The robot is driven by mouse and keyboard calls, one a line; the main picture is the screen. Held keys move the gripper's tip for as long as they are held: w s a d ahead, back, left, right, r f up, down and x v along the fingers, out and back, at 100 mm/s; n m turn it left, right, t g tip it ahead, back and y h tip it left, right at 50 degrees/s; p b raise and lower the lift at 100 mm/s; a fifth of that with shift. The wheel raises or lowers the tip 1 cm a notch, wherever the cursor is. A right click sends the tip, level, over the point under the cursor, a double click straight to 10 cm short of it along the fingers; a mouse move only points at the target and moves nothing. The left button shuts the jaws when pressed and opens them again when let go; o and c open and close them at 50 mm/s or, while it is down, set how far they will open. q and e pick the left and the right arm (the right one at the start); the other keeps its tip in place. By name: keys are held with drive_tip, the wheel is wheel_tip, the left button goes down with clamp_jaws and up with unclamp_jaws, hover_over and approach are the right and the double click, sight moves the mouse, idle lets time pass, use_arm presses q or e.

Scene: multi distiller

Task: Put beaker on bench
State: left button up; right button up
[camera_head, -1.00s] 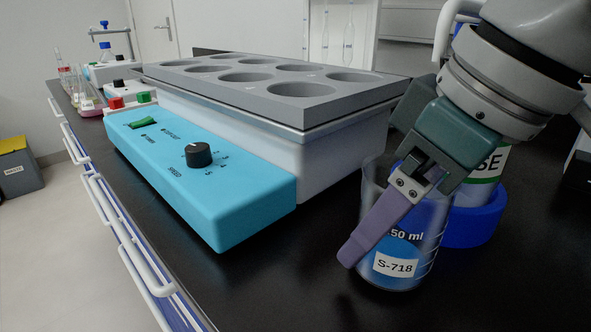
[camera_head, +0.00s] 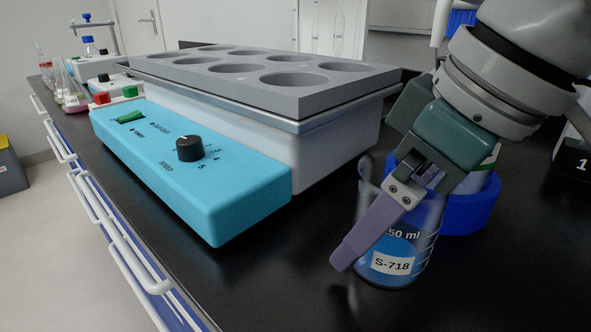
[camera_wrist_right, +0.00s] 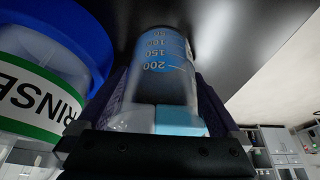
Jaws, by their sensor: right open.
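A glass beaker with blue liquid and an S-718 label (camera_head: 393,264) stands upright on the black bench (camera_head: 290,275) at the right of the head view. My right gripper (camera_head: 382,243) reaches down at a tilt over it, open, with one purple finger in front of the beaker. The other finger is mostly hidden behind the glass in the head view. In the right wrist view the beaker (camera_wrist_right: 165,75) lies between the two dark fingers. Its graduation marks show there. My left gripper is not in view.
A blue-fronted bath (camera_head: 220,190) with a grey holed top stands left of the beaker. A blue-based rinse bottle (camera_head: 468,212) stands close behind the beaker; it also shows in the right wrist view (camera_wrist_right: 50,95). The bench in front is clear.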

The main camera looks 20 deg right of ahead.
drive_tip(key=shift+r, duration=0.4)
drive_tip(key=shift+s+d+r, duration=0.1)
drive_tip(key=shift+s+d, duration=0.2)
drive_tip(key=shift+s, duration=0.35)
drive_tip(key=shift+s+d+r, duration=0.1)
drive_tip(key=shift+s+d, duration=0.15)
drive_tip(key=shift+s, duration=0.35)
drive_tip(key=s+p, duration=0.1)
drive_tip(key=s+d+r+p, duration=0.1)
drive_tip(key=p, duration=0.1)
drive_tip(key=s+p, duration=0.1)
drive_tip(key=p, duration=0.1)
drive_tip(key=shift+s+d+r, duration=0.15)
drive_tip(key=shift+s+d, duration=0.1)
drive_tip(key=shift+s, duration=0.15)
drive_tip(key=s+p, duration=0.1)
drive_tip(key=s+d+p, duration=0.1)
drive_tip(key=s+p, duration=0.1)
drive_tip(key=shift+s+d+f, duration=0.3)
drive_tip(key=shift+s+f, duration=0.05)
drive_tip(key=shift+s+d+f, duration=0.2)
drive_tip(key=shift+s+d, duration=0.05)
drive_tip(key=shift+s, duration=0.5)
